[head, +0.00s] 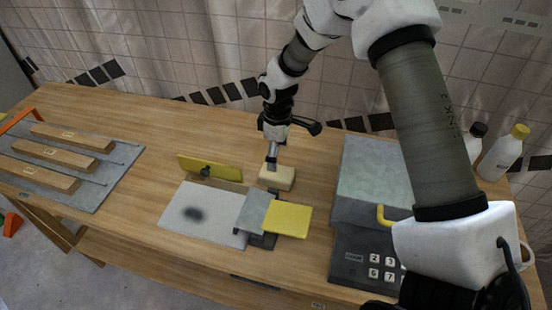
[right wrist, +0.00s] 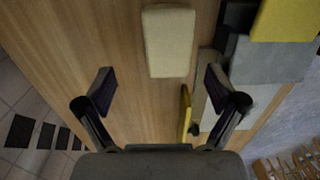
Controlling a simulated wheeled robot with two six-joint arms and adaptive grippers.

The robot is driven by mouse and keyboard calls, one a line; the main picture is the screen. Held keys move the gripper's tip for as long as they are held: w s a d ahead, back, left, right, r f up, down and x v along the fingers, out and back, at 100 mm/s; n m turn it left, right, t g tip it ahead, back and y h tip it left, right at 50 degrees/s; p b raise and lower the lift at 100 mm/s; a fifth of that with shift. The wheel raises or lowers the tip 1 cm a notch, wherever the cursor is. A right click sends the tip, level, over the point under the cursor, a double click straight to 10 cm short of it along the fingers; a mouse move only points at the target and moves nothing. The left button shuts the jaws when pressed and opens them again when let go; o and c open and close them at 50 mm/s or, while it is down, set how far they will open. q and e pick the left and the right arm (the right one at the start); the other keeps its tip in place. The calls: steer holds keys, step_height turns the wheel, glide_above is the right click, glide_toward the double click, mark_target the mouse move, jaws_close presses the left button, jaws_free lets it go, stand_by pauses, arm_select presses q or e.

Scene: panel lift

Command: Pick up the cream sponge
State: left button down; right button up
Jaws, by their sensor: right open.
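The cream sponge (head: 277,177) is a pale rectangular block lying on the wooden table. It stands behind the yellow and grey pads in the head view. In the right wrist view the sponge (right wrist: 168,42) lies beyond the fingertips, roughly in line with the space between them. My right gripper (head: 272,160) reaches down from above just behind the sponge in the head view, seen nearly edge-on. In the right wrist view my right gripper (right wrist: 160,85) has its two fingers wide apart with nothing between them. My left gripper is not in view.
A yellow upright plate with a dark knob (head: 210,168) stands left of the sponge. A white board with a dark smudge (head: 190,222), a grey pad (head: 252,211) and a yellow pad (head: 288,219) lie in front. A keypad box (head: 365,250) stands right. Wooden bars (head: 70,136) lie left.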

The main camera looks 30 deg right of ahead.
mark_target(277, 173)
steer(key=shift+s+a+f+p, duration=0.3)
steer(key=shift+s+f, duration=0.1)
steer(key=shift+f, duration=0.2)
steer(key=shift+s+a+f+p, duration=0.25)
steer(key=shift+s+f, duration=0.1)
steer(key=shift+f, duration=0.25)
steer(key=f, duration=0.3)
steer(key=w+f, duration=0.1)
steer(key=shift+d+f, duration=0.15)
steer(key=shift+d, duration=0.1)
steer(key=shift+s, duration=0.2)
steer(key=shift+s+a+r, duration=0.1)
steer(key=shift+a+r, duration=0.05)
steer(key=shift+r, duration=0.05)
steer(key=c, duration=0.6)
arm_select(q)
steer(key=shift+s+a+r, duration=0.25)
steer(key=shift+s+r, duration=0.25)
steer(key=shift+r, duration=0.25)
arm_select(e)
steer(key=c, duration=0.5)
